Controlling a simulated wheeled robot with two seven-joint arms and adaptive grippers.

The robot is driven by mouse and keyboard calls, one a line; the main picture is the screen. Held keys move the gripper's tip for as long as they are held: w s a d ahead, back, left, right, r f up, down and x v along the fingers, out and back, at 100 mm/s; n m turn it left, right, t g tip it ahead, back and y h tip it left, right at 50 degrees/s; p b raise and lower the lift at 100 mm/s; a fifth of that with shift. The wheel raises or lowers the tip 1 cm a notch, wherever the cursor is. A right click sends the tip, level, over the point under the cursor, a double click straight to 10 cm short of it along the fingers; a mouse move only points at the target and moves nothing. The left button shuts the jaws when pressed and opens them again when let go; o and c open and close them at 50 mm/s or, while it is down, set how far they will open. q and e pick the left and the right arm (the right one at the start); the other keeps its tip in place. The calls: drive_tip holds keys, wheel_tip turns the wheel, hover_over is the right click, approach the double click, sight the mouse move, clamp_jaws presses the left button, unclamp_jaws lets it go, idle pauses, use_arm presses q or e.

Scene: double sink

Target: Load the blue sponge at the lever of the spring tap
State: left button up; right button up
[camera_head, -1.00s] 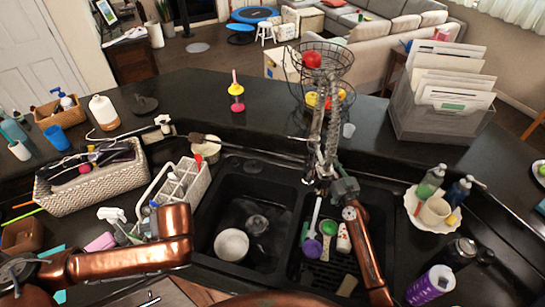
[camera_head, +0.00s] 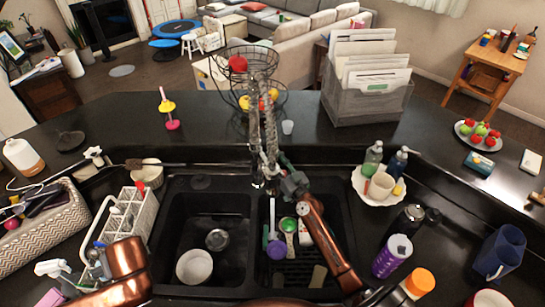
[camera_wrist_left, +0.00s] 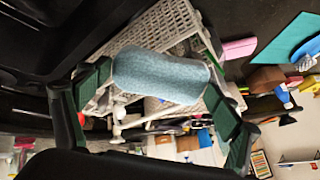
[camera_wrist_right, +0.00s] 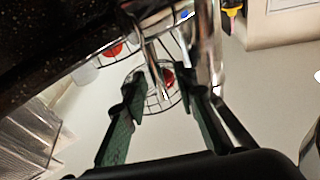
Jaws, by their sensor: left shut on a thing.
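The blue sponge (camera_wrist_left: 160,76) spans the space between the fingers of my left gripper (camera_wrist_left: 158,92) in the left wrist view, with a white rack behind it. In the head view only part of my left arm shows at the lower left; its gripper and the sponge are not visible there. The spring tap (camera_head: 262,125) stands behind the double sink. My right gripper (camera_head: 288,178) is beside the tap's lower part; the tap partly hides it. In the right wrist view, the fingers of my right gripper (camera_wrist_right: 165,90) are apart, with shiny tap metal (camera_wrist_right: 160,60) beyond them. The lever is hard to make out.
The left basin holds a white bowl (camera_head: 195,266). The right basin holds a purple scrubber (camera_head: 276,250) and other tools. A white caddy (camera_head: 140,220) stands left of the sink. A scalloped plate (camera_head: 372,198) with bottles stands right. A wire fruit basket (camera_head: 248,75) is behind the tap.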

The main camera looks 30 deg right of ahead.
drive_tip(key=shift+s, duration=0.1)
drive_tip(key=v, duration=1.1)
drive_tip(key=shift+s, duration=0.4)
